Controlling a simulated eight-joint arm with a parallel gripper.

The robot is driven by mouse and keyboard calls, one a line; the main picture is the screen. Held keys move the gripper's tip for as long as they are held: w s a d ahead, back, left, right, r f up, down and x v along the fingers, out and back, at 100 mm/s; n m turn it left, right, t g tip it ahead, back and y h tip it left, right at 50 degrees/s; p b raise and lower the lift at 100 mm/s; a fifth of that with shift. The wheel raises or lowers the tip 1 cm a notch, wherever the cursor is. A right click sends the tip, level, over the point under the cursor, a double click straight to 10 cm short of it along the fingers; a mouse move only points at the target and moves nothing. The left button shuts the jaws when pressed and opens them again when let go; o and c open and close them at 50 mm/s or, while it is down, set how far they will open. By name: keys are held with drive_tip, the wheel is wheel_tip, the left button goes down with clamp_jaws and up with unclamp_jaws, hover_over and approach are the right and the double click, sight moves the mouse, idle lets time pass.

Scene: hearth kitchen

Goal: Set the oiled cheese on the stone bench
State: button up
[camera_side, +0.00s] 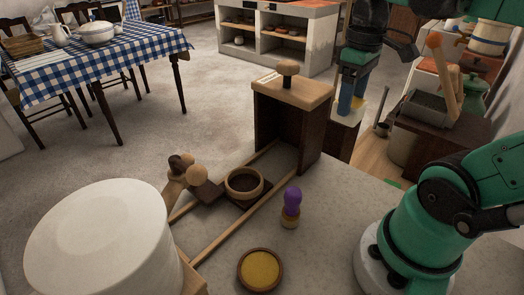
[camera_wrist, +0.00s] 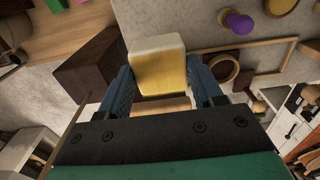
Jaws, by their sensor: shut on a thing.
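My gripper (camera_side: 350,100) is shut on a block of cheese (camera_wrist: 158,68), with one blue finger on each side of it. In the wrist view the cheese is pale cream at one end and glossy yellow at the other. The gripper is just right of the dark wooden box, at the bench's far side. The grey stone bench (camera_side: 335,200) fills the foreground; it also shows in the wrist view (camera_wrist: 205,20).
The dark box (camera_side: 285,125) with a knobbed lid stands on the bench. Wooden rails, a dark-filled bowl (camera_side: 244,184), a purple-topped brush (camera_side: 291,205), a bowl of yellow liquid (camera_side: 260,270) and a big white cylinder (camera_side: 95,240) are nearby. Bare stone lies right of the brush.

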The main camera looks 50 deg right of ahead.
sight(347, 118)
wheel_tip(347, 118, down, 16)
drive_tip(key=shift+f, duration=0.2)
idle(0.6)
drive_tip(key=o, duration=1.3)
drive_tip(key=shift+f, duration=0.15)
drive_tip(key=shift+r, duration=6.15)
